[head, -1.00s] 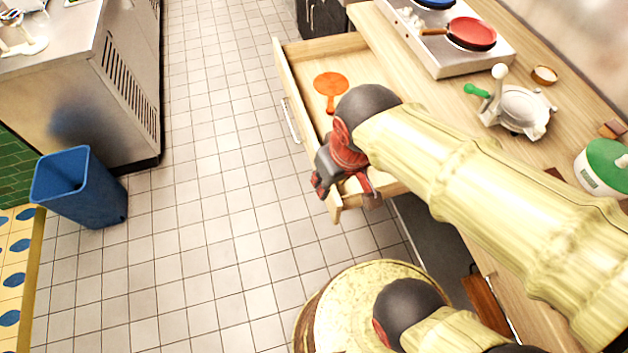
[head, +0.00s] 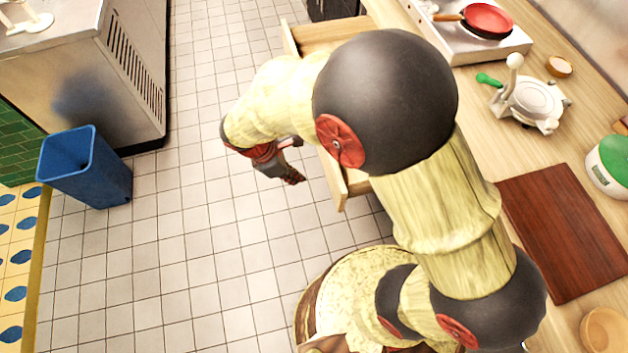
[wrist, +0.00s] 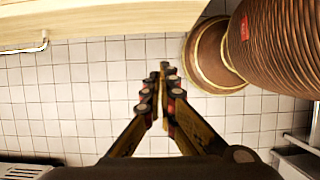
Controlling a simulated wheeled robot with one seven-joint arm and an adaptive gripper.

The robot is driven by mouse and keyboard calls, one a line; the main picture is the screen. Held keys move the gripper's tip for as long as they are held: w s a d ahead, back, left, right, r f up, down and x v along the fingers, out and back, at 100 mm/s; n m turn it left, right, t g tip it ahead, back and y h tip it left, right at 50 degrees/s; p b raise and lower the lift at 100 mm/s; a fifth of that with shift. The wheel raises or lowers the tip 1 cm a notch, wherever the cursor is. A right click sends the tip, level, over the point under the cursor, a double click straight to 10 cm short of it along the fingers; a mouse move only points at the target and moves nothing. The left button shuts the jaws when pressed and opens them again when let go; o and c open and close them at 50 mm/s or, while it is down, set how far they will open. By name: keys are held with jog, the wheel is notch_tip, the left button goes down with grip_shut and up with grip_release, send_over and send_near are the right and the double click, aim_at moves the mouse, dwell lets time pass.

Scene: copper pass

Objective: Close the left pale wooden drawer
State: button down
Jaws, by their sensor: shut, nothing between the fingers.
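The pale wooden drawer (head: 338,190) stands pulled out from under the counter in the head view. My arm hides most of its front and inside. In the wrist view a pale wooden panel (wrist: 120,22) with a metal bar handle (wrist: 28,47) runs along the top left. My gripper (head: 290,178) is in front of the drawer, over the floor. In the wrist view my gripper (wrist: 165,72) has its fingers together and holds nothing. It is apart from the panel, with floor tiles behind it.
A blue bin (head: 85,168) stands at the left by a steel cabinet (head: 125,75). The tiled floor (head: 190,240) between is clear. The counter at right bears a dark red board (head: 565,230), a white press-like device (head: 530,100) and a red pan (head: 488,20).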

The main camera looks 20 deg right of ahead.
jog(key=d+f+b, duration=0.5)
jog(key=d+f, duration=0.2)
jog(key=f, duration=0.2)
jog(key=shift+d, duration=0.35)
jog(key=shift+d, duration=0.15)
